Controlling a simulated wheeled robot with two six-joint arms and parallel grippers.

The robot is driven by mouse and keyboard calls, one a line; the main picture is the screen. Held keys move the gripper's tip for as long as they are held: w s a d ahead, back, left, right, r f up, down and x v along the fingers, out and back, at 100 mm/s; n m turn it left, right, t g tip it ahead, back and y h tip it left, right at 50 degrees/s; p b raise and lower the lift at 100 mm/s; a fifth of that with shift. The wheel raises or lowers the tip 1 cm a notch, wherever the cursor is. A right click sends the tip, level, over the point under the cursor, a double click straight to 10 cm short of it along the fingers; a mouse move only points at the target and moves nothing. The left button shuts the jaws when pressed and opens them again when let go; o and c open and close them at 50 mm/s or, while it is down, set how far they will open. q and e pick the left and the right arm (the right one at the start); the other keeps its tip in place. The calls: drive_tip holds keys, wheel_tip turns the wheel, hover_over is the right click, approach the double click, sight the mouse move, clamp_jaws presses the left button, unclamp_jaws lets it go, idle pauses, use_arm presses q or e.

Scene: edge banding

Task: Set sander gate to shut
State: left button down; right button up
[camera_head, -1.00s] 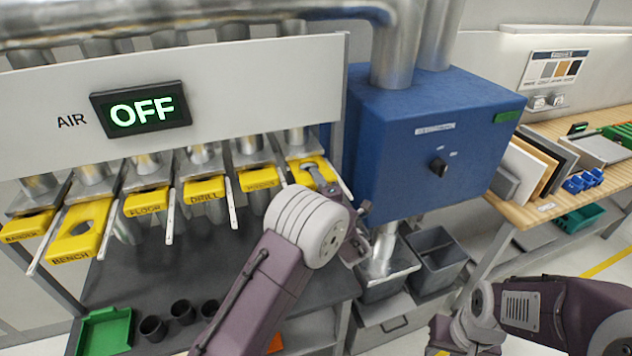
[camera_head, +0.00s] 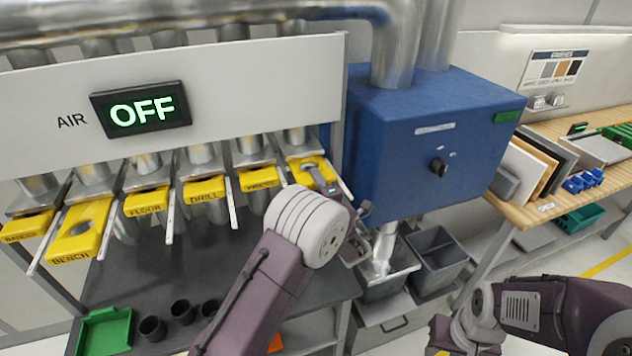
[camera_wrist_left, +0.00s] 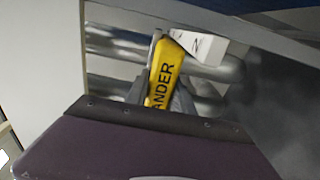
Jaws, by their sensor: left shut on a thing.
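The sander gate (camera_head: 298,172) is the rightmost yellow slide in the row under the grey pipes. In the left wrist view its yellow tab (camera_wrist_left: 163,73) shows part of the word SANDER. My left gripper (camera_wrist_left: 161,96) is shut on this tab, one grey finger on each side. In the head view my left wrist covers the front of the gate, and grey gripper parts lie over its right side. How far the gate is slid out is hard to tell. My right arm (camera_head: 535,310) is at the lower right, away from the gates; its fingers cannot be made out.
The bench gate (camera_head: 72,246) sticks out with its hole showing; floor, drill and other gates stand between. The air display (camera_head: 141,109) reads OFF. A blue box with a knob (camera_head: 438,167) stands right of the sander gate, with grey bins (camera_head: 437,262) below.

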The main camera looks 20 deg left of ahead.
sight(308, 167)
use_arm(q)
drive_tip(key=x, duration=0.6)
drive_tip(key=shift+s, duration=0.1)
drive_tip(key=shift+s+r, duration=0.1)
drive_tip(key=c, duration=1.2)
unclamp_jaws()
drive_tip(key=shift+o, duration=0.6)
drive_tip(key=shift+w+a, duration=0.15)
drive_tip(key=shift+w, duration=0.05)
drive_tip(key=b+v, duration=0.2)
drive_tip(key=v, duration=0.7)
drive_tip(key=shift+b, duration=0.4)
